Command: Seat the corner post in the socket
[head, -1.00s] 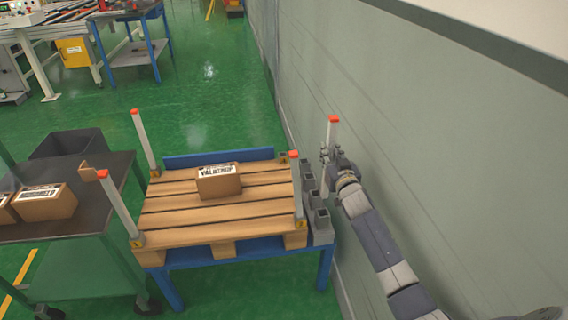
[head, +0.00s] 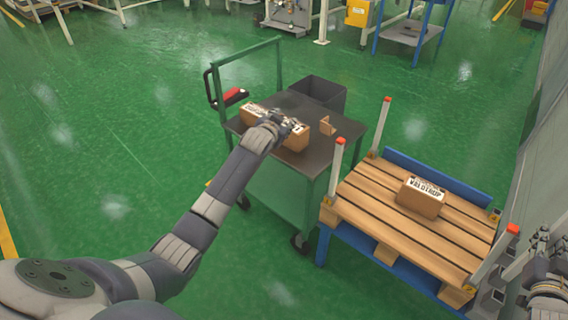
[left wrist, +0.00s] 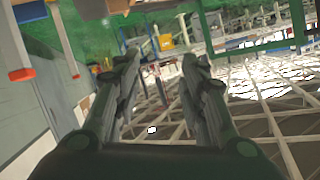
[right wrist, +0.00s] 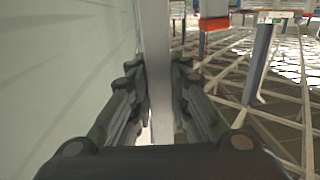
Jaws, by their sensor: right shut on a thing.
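The grey corner post (right wrist: 156,50) stands between the fingers of my right gripper (right wrist: 159,75), which is shut on it. In the head view my right gripper (head: 543,242) is at the right edge, beyond the pallet's right side, and the post's top is out of view. The pallet (head: 385,215) has red-capped posts at three corners. Its far right corner has a yellow-marked socket (head: 495,214) with no post, apart from the held post. My left gripper (head: 281,122) is over the cart by the boxes; its fingers are apart and empty in the left wrist view (left wrist: 163,68).
A box (head: 421,198) lies on the pallet. The cart (head: 340,128) carries cartons (head: 294,138) and stands left of the pallet, with a dark bin (head: 318,93) behind. A wall (head: 540,130) is close on the right. Green floor is open at left.

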